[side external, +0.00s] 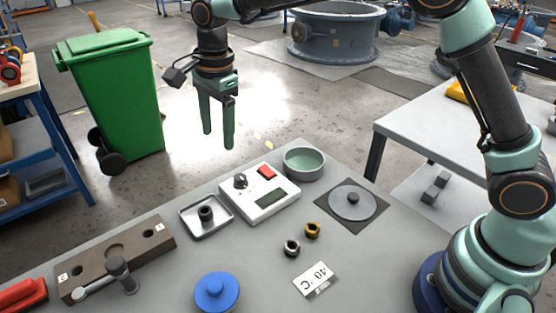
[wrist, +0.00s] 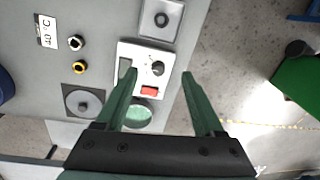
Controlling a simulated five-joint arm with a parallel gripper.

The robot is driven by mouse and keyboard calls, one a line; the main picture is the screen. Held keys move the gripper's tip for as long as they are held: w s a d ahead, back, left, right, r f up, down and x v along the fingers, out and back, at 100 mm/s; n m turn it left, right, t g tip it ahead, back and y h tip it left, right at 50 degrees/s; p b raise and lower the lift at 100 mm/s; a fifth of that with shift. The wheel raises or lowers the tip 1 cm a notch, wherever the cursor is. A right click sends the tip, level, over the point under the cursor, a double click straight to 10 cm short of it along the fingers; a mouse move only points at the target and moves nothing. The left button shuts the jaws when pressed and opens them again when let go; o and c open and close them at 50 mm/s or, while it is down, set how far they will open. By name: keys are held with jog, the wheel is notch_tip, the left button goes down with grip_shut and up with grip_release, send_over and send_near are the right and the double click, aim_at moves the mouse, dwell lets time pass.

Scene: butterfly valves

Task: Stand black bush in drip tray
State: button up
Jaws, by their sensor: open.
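The black bush (side external: 206,213) stands upright in the square drip tray (side external: 188,224), near the table's back edge, left of the white control box. In the wrist view the bush (wrist: 161,19) sits inside the tray (wrist: 147,30) at the top of the picture, with its bore showing. My gripper (side external: 218,142) is open and empty, raised well above the table behind the tray and control box. In the wrist view my gripper (wrist: 158,76) has its fingers spread over the control box, apart from the bush.
The white control box (side external: 259,193) stands right of the tray, with a green bowl (side external: 304,163) behind it. A silver bush (side external: 291,248) and a brass bush (side external: 312,230) stand in front. A brown block (side external: 118,258), a blue lid (side external: 217,292) and a round disc (side external: 352,203) are also on the table.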

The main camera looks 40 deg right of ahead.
jog(key=s+d+r+n+t, duration=0.2)
jog(key=s+d+r+n, duration=0.55)
jog(key=d, duration=0.35)
jog(key=s+d+f+n+t, duration=0.2)
jog(key=s+d+n, duration=0.6)
jog(key=s, duration=0.4)
jog(key=shift+d+f+n+t, duration=0.15)
jog(key=shift+d+n+t, duration=0.15)
jog(key=shift+n, duration=0.05)
